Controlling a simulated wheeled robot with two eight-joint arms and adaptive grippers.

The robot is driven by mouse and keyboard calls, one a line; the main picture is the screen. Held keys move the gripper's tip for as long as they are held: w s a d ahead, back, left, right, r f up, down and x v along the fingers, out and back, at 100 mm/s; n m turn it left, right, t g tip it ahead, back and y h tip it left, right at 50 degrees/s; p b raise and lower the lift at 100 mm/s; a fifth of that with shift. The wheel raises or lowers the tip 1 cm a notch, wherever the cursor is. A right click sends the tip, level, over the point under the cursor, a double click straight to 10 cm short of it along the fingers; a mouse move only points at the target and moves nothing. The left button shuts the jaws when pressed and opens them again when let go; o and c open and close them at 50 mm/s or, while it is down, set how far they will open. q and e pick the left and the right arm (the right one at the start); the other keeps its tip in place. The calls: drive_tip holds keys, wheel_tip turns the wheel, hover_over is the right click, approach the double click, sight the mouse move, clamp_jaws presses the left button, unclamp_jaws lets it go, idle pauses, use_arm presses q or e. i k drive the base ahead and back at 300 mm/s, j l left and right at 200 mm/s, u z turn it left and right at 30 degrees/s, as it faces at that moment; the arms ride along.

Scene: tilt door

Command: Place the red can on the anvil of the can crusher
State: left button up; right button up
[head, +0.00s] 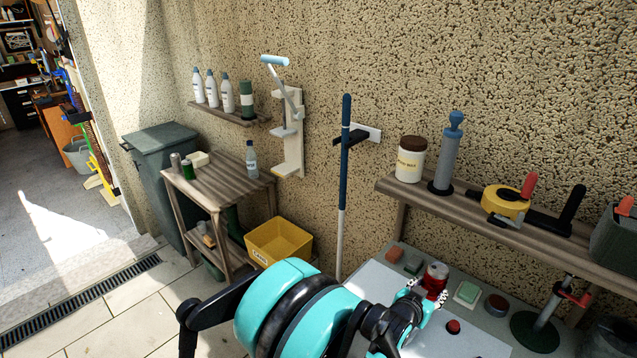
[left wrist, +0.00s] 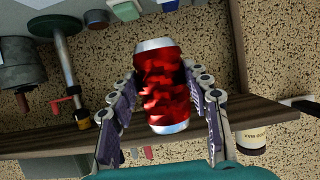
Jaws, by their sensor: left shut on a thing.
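The red can (head: 435,277) with a silver top is held upright in my left gripper (head: 428,296), over the grey worktop at the lower right of the head view. The left wrist view shows the red can (left wrist: 165,85) between the two fingers of my left gripper (left wrist: 165,95), one on each side. The can crusher (head: 290,125) is mounted on the wall, well to the left of the can and farther away. Its lever with a light blue handle (head: 274,60) is raised. The anvil (head: 285,168) is the small ledge at its bottom and looks empty. My right gripper is not in view.
A wooden side table (head: 215,185) with cans and a bottle stands left of the crusher. A yellow bin (head: 279,242) is below the crusher. A blue-handled pole (head: 344,160) hangs between crusher and can. A wall shelf (head: 480,215) with tools is above the worktop.

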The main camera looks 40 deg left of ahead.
sight(285, 169)
drive_tip(key=i+j, duration=0.1)
drive_tip(key=j, duration=0.35)
drive_tip(key=j+u, duration=0.1)
drive_tip(key=j, duration=0.4)
drive_tip(key=i+j, duration=0.15)
drive_tip(key=j, duration=0.3)
drive_tip(key=i+j+u, duration=0.1)
drive_tip(key=j, duration=0.35)
drive_tip(key=i+j, duration=0.15)
drive_tip(key=j, duration=0.3)
drive_tip(key=i+j, duration=0.1)
drive_tip(key=j, duration=0.35)
drive_tip(key=i+j+u, duration=0.1)
drive_tip(key=j, duration=0.35)
drive_tip(key=i+j, duration=0.15)
drive_tip(key=j, duration=0.25)
drive_tip(key=j+u, duration=0.05)
